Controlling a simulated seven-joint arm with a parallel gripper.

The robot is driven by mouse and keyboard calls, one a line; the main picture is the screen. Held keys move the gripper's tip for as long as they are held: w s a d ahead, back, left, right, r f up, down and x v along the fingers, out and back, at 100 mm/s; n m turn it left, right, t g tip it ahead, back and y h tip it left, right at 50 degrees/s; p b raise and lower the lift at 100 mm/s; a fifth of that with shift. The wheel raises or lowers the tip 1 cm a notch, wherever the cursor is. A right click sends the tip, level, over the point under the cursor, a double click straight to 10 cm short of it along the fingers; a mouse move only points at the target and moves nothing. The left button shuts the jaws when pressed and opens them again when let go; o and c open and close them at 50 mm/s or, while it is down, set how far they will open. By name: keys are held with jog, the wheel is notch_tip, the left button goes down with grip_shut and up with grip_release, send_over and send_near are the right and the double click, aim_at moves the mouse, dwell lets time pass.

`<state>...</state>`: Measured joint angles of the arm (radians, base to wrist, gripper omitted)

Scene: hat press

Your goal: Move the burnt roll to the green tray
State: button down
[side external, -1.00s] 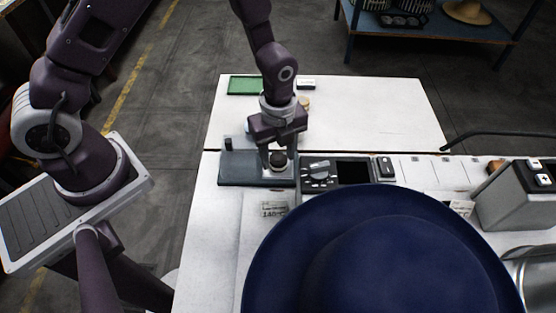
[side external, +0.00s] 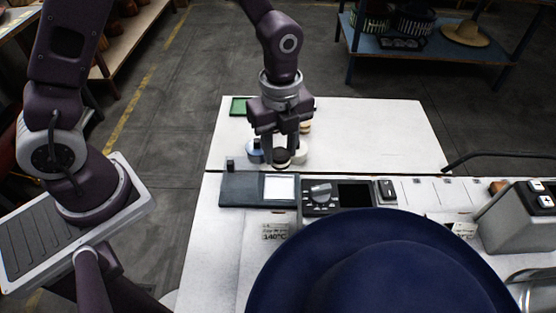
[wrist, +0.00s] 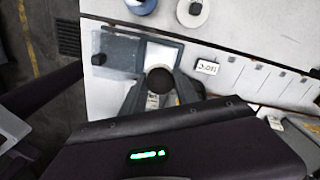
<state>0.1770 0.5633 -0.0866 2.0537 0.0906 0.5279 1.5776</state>
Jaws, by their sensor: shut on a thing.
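The burnt roll (side external: 282,156) has a dark top and is held between the fingertips of my gripper (side external: 281,150), which is shut on it. In the wrist view the dark roll (wrist: 159,80) sits between the fingers. The gripper is over the near edge of the far white table in the side view. The green tray (side external: 238,106) lies at that table's far left corner, beyond and to the left of the gripper; part of it is hidden by the arm. It is not visible in the wrist view.
A blue roll (side external: 255,152) and a white roll (wrist: 192,12) are close to the gripper. A tan-topped item (side external: 305,127) stands farther back. A grey slab with a pale square (side external: 279,188), a control panel (side external: 335,195) and a large blue hat (side external: 385,265) are nearer. The table's right is clear.

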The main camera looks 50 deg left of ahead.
jog(key=w+a+n, duration=0.4)
jog(key=w+a, duration=0.4)
jog(key=a, duration=0.5)
jog(key=w+a+n, duration=0.4)
jog(key=w+a, duration=0.5)
jog(key=a, duration=0.4)
jog(key=f, duration=0.3)
jog(key=a+f, duration=0.1)
jog(key=f, duration=0.5)
jog(key=shift+s+a+f, duration=0.2)
jog(key=shift+f, duration=0.4)
jog(key=shift+f, duration=0.1)
jog(key=c, duration=0.9)
grip_release()
